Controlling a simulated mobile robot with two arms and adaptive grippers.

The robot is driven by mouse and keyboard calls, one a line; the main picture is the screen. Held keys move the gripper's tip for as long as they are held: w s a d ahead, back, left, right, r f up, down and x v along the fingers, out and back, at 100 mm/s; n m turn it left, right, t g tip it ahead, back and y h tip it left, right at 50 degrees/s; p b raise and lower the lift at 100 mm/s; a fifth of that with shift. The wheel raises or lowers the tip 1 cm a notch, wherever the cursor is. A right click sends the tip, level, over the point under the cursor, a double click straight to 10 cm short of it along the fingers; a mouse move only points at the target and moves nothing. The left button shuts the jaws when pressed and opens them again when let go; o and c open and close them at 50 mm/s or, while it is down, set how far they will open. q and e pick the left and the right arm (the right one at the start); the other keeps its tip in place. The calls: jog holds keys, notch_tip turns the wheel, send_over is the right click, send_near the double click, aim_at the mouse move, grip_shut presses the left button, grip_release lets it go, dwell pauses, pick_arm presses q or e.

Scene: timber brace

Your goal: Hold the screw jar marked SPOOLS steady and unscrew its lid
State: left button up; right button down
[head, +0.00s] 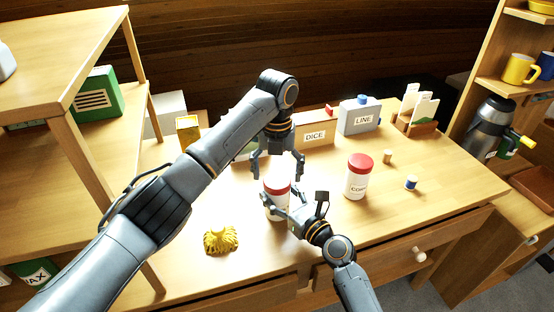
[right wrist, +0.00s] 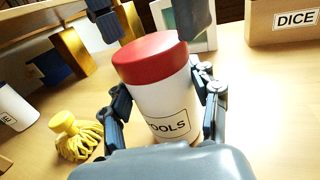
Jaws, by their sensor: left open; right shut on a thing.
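The white jar (head: 274,207) with a red lid (head: 277,187) stands upright on the wooden worktop. In the right wrist view the jar (right wrist: 158,108) shows a label whose visible part reads "OOLS", and the red lid (right wrist: 150,56) sits on its top. My right gripper (right wrist: 165,108) is shut on the jar's white body, one finger on each side, below the lid. My left gripper (head: 278,174) points down over the jar, open, with its fingers apart around the lid's level. In the right wrist view its fingers hang above the lid; I cannot tell whether they touch it.
A second red-lidded jar (head: 357,178) stands to the right. A yellow mop-like brush (head: 220,240) lies at the front left. Behind are the DICE box (head: 315,142) and the LINE container (head: 352,120). A small blue-and-white item (head: 410,183) stands at right. A shelf post (head: 97,185) rises at left.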

pick_arm(q)
jog(key=shift+f, duration=0.75)
